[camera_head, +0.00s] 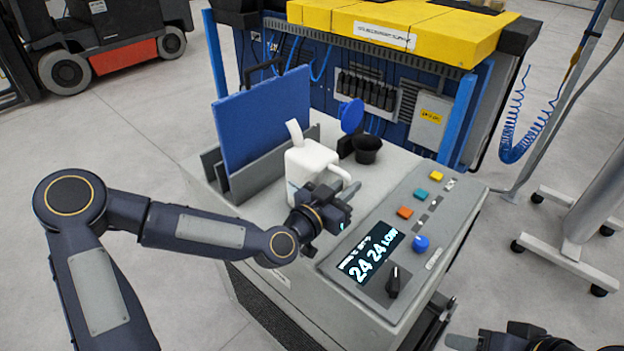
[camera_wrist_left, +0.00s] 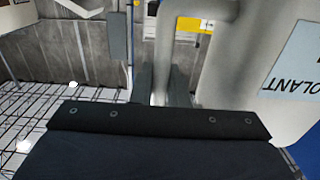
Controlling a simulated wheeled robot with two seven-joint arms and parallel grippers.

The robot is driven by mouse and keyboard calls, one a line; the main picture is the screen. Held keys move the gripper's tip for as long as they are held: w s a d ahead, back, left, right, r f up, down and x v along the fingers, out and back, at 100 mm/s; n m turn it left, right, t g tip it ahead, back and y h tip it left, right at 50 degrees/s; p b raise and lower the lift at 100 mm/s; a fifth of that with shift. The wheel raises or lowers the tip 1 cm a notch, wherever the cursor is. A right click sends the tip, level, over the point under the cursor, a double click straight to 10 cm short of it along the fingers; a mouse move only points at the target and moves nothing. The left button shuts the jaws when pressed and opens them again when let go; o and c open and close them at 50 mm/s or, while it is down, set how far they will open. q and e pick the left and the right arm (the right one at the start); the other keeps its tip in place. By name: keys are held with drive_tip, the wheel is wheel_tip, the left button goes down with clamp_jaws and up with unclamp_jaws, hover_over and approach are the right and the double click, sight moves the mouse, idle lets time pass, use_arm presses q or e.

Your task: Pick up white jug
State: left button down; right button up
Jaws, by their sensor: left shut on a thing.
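The white jug (camera_head: 308,160) stands upright on the grey machine top in the head view, beside the blue panel. My left gripper (camera_head: 330,190) is at the jug's near side and hides part of it. In the left wrist view the jug's pale body (camera_wrist_left: 225,85) fills the right side, with a label reading "OLANT" upside down. The left fingers (camera_wrist_left: 160,88) are shut on the jug's handle.
A blue panel (camera_head: 262,120) stands in a grey holder left of the jug. A control panel (camera_head: 405,235) with buttons and a lit display lies nearer. A metal stand is at far right.

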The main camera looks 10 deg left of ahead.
use_arm(q)
drive_tip(key=shift+r, duration=0.15)
idle(0.3)
drive_tip(key=shift+r, duration=0.9)
drive_tip(key=s+d+r, duration=0.6)
drive_tip(key=d+r, duration=0.6)
wheel_tip(320, 180, up, 16)
drive_tip(key=p, duration=1.4)
drive_tip(key=shift+d+r, duration=0.15)
drive_tip(key=shift+d, duration=0.2)
